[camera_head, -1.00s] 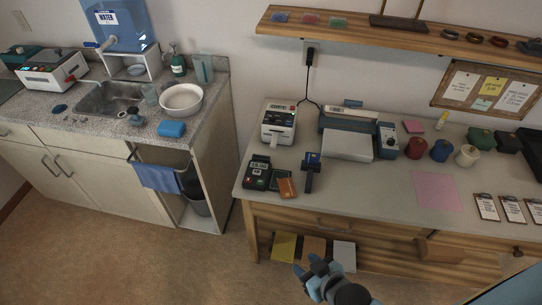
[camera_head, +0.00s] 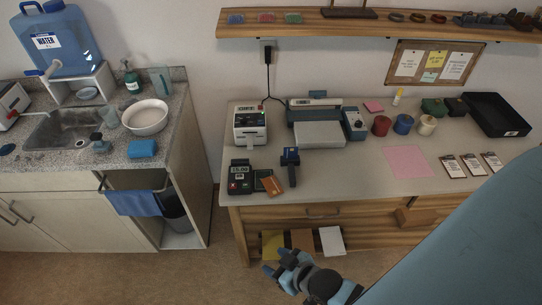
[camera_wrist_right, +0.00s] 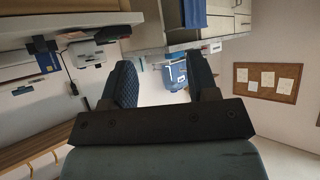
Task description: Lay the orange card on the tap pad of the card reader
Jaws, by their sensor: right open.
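The card reader (camera_head: 240,179), a dark terminal with a small display, stands near the front left edge of the wooden bench. The orange card (camera_head: 271,185) lies just right of it, beside a dark card (camera_head: 260,178), and not on the reader. The tap pad is too small to make out. My right gripper (camera_head: 279,264) is open and empty, low in front of the bench and short of the card. Its two spread fingers also show in the right wrist view (camera_wrist_right: 162,82), with nothing between them. My left gripper is not in view.
A dark blue-topped stand (camera_head: 290,160) is close right of the cards. A white label printer (camera_head: 250,125) and a laminator-like machine (camera_head: 318,120) stand behind. Bare bench top (camera_head: 350,178) lies to the right. A lower shelf holds folders (camera_head: 332,240).

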